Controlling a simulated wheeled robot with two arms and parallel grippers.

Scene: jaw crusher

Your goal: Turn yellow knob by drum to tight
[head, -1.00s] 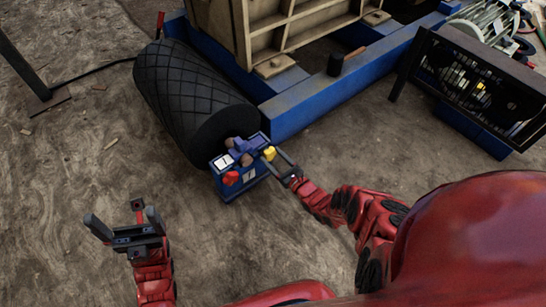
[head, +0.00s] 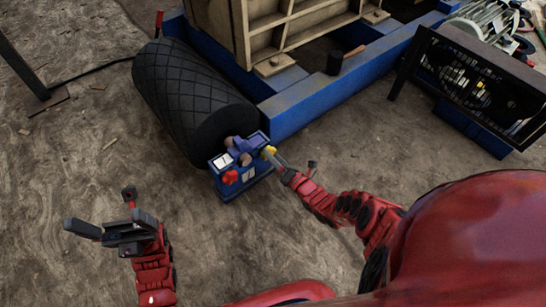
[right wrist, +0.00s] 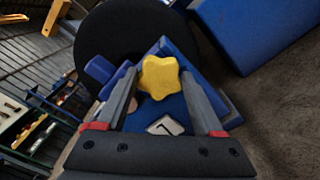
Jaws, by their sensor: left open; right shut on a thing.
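The yellow knob (head: 268,152) is on the right side of the small blue unit (head: 224,178) at the near end of the black drum (head: 190,95). In the right wrist view the knob (right wrist: 160,77) is star-shaped, with several lobes. My right gripper (head: 272,157) has its fingertips on either side of the knob and is shut on it. The right wrist view shows both fingers (right wrist: 159,82) beside the knob; exact contact points are hard to see. My left gripper (head: 105,211) is open and empty over bare ground at the lower left.
A red knob (head: 230,177) sits on the front of the blue unit. A blue frame beam (head: 330,98) runs behind it to the upper right. A black guarded box (head: 470,85) stands at the right.

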